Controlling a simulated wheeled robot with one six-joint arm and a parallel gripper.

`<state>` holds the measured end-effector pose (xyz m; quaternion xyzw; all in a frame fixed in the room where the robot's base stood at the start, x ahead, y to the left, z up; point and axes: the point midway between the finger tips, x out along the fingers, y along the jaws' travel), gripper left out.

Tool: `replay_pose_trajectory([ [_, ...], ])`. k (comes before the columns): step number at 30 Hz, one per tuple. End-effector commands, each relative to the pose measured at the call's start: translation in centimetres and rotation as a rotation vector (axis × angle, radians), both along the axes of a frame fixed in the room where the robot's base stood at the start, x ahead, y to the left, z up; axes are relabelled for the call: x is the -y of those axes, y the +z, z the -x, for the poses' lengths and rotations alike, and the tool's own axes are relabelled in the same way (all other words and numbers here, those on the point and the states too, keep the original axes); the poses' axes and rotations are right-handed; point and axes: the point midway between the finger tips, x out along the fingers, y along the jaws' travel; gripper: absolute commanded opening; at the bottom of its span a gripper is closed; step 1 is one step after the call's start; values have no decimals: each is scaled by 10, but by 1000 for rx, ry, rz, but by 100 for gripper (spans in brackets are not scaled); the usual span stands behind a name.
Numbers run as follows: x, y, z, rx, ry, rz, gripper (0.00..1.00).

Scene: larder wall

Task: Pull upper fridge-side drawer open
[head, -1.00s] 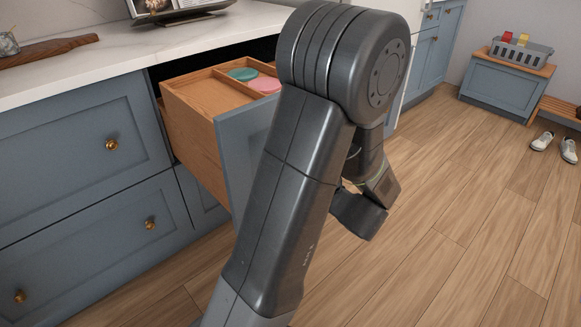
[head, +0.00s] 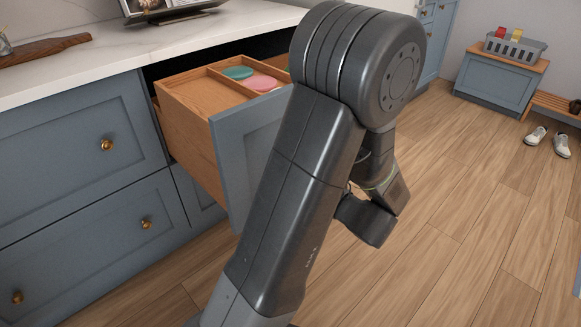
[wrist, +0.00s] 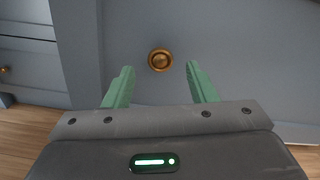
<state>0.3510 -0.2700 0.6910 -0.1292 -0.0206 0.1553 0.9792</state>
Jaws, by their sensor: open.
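The upper drawer (head: 240,150) stands pulled out from the blue cabinet in the head view. Its wooden box shows dividers, with a teal round item (head: 238,73) and a pink round item (head: 260,83) inside. In the wrist view its blue front carries a round brass knob (wrist: 160,60). My gripper (wrist: 158,84) is open, with its two green fingers on either side below the knob and visible gaps to it. Nothing is between the fingers. In the head view my arm hides the gripper's fingers, the knob and part of the drawer front.
Closed drawers with brass knobs (head: 106,144) lie to the left. A white counter (head: 80,75) above holds a wooden board (head: 45,50) and a framed screen. Wooden floor (head: 470,220) is free at right. A blue bench (head: 497,80) with a grey basket (head: 515,47) and shoes stands further back.

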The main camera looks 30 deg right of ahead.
Motion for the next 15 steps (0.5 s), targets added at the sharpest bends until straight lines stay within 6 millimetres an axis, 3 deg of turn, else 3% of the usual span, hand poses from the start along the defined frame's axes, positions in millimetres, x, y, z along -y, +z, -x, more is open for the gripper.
replay_pose_trajectory([
  [9, 21, 2, 60, 0, -5, -2, 52],
  [15, 29, 1, 87, -1, -3, -2, 52],
])
